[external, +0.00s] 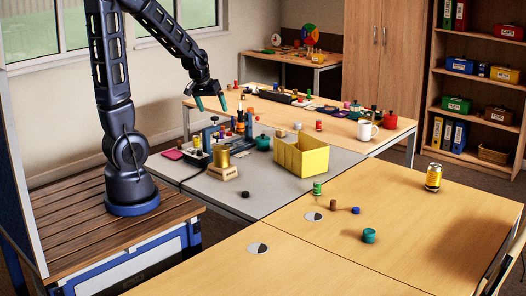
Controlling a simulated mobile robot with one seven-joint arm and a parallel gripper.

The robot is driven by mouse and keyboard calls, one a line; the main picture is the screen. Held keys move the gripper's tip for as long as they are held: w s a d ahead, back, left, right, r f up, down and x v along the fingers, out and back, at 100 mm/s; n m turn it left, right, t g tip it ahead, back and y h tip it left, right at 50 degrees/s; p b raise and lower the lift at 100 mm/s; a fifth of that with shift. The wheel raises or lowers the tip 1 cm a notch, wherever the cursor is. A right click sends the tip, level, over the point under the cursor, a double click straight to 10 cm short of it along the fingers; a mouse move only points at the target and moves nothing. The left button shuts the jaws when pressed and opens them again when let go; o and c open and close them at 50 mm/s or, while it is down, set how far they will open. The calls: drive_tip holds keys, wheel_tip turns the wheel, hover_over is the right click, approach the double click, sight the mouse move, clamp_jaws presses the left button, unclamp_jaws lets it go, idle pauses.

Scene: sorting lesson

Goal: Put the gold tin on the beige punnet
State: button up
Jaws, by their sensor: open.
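My gripper (211,104) is open, with teal fingertips pointing down, above the far part of the grey table; nothing shows between them. A gold cylinder (222,157), which looks like the gold tin, stands upright on a low beige block-like thing (223,173) on the grey table. Dark marks show on the beige thing's front; I cannot tell whether it is the beige punnet. The gripper is above and behind the gold cylinder, apart from it.
A yellow open box (300,156) stands right of the gold cylinder. A yellow can (433,177) and a teal pot (369,235) stand on the near wooden table. A white mug (366,131) and several small things crowd the far table. The near table is mostly clear.

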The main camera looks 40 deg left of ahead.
drive_tip(key=s+d+r+m, duration=0.1)
drive_tip(key=s+d+r, duration=0.1)
drive_tip(key=s+r, duration=0.5)
drive_tip(key=s+d+r+m, duration=0.2)
drive_tip(key=s+r, duration=0.4)
drive_tip(key=s, duration=0.6)
drive_tip(key=shift+r, duration=0.35)
